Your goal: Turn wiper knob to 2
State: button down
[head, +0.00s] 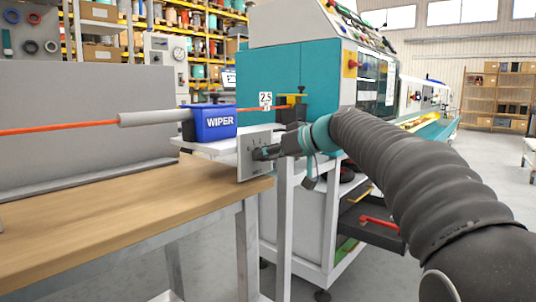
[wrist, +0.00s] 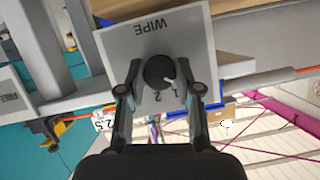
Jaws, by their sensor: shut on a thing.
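In the head view my gripper (head: 266,152) meets the plate (head: 245,168), and the knob is hidden.
The blue WIPER box (head: 208,124) sits behind the plate, with an orange cable (head: 70,127) passing through it. A wooden bench (head: 120,215) stands at left. A teal machine (head: 290,78) and a white-framed cart (head: 308,225) stand close behind my gripper.

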jog(key=shift+w+d+f+m+g+y+p, duration=0.1)
jog(key=shift+m+g+y+p, duration=0.35)
jog(key=shift+m+y, duration=0.9)
jog(key=shift+a+f+m+g+y+p, duration=0.1)
jog(key=shift+m+g+y+p, duration=0.4)
jog(key=shift+m, duration=1.6)
jog(key=shift+w+d+f+m+g+y+p, duration=0.1)
jog(key=shift+m+g+y+p, duration=0.4)
jog(key=shift+m, duration=1.25)
jog(key=shift+y, duration=0.35)
jog(key=c, duration=0.8)
grip_release()
jog(key=shift+s, duration=0.1)
jog(key=shift+r, duration=0.1)
jog(key=shift+d, duration=0.1)
